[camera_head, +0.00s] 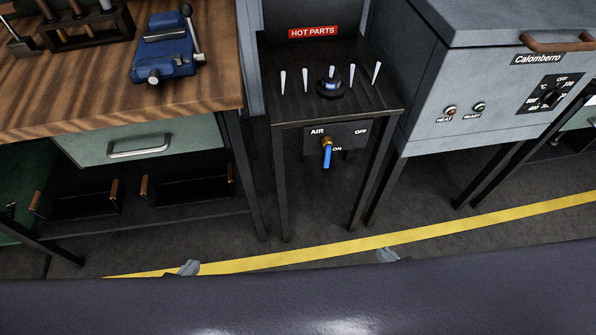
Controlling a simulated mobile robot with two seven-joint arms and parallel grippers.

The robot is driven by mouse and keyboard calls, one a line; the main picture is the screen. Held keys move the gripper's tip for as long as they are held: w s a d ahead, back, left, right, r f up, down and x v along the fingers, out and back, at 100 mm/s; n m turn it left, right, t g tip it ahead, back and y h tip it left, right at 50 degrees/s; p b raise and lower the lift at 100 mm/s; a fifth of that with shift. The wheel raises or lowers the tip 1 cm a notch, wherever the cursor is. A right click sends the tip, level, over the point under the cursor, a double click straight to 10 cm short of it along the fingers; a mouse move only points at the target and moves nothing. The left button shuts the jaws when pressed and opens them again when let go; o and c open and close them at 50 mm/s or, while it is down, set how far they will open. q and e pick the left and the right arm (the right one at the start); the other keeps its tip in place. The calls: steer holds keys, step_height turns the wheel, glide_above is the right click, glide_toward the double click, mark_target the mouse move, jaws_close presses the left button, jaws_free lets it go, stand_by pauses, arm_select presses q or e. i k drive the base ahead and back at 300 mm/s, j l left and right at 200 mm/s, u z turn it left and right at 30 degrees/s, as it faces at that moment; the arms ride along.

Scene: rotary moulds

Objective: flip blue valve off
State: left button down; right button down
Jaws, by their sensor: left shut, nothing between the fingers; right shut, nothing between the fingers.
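The blue valve (327,157) is a small lever on a brass fitting, mounted on a dark panel (345,131) under the small dark table in the middle. Its lever hangs down beside the ON label. The OFF label is at the panel's upper right, and AIR is at its upper left. My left gripper (190,267) shows only as a grey tip low on the left, above the edge of my own body. My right gripper (388,255) shows likewise, low and right of the valve. Both are shut, empty and well apart from the valve.
The small table (358,105) holds several white-tipped pegs and a dark round knob. A wooden workbench (120,90) with a blue vise (166,50) stands left. A grey oven (465,75) stands right. A yellow floor line (330,248) crosses open floor before the table.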

mark_target(327, 143)
steer(key=j, duration=0.95)
steer(key=k+j, duration=0.15)
steer(key=j, duration=0.85)
